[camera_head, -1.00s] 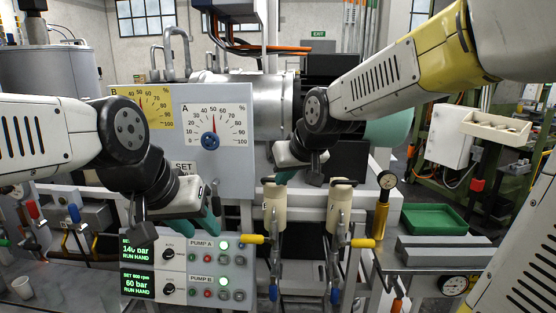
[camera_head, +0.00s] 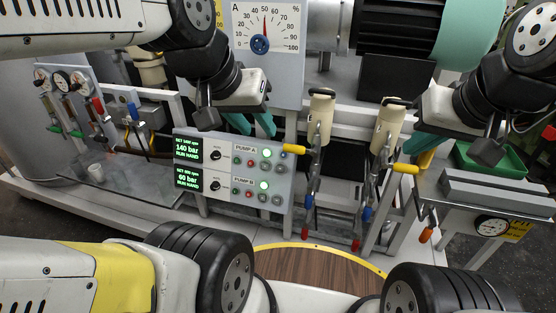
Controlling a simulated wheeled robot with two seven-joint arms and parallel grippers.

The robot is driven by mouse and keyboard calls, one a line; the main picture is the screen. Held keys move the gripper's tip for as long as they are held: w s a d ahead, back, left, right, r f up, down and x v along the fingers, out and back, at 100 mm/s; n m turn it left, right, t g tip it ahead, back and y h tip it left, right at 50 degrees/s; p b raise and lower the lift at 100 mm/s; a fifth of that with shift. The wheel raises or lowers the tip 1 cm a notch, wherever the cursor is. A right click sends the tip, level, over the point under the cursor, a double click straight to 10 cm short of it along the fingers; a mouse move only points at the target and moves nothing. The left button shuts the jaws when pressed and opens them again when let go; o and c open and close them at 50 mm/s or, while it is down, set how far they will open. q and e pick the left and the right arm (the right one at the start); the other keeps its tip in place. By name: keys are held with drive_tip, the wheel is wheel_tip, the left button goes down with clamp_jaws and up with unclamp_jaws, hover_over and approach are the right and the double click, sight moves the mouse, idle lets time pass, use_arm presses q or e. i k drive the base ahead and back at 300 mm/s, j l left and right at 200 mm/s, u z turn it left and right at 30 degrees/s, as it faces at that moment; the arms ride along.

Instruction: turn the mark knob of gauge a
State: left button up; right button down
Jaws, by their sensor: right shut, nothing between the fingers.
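The blue mark knob (camera_head: 260,43) sits at the bottom middle of the dial. My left gripper (camera_head: 252,126) is below the gauge, at the top of the pump panel. Its two green fingers are apart with nothing seen between them, and it is clear of the knob. My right gripper (camera_head: 420,146) is far right of the gauge, shut and empty, pointing down.
The pump panel (camera_head: 234,171) with green displays stands below the gauge. Two cream handles with hanging tools (camera_head: 320,115) (camera_head: 388,125) stand between my grippers. A green tray (camera_head: 490,160) and grey blocks (camera_head: 498,190) are at right. A cup (camera_head: 96,172) stands on the left table.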

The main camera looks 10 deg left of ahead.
sight(37, 82)
drive_tip(key=u, duration=2)
drive_tip(key=i+j, duration=0.2)
drive_tip(key=i, duration=0.35)
drive_tip(key=i+j+z, duration=0.1)
drive_tip(key=i, duration=0.4)
drive_tip(key=i+j, duration=0.35)
drive_tip(key=i, duration=0.15)
drive_tip(key=z, duration=1.55)
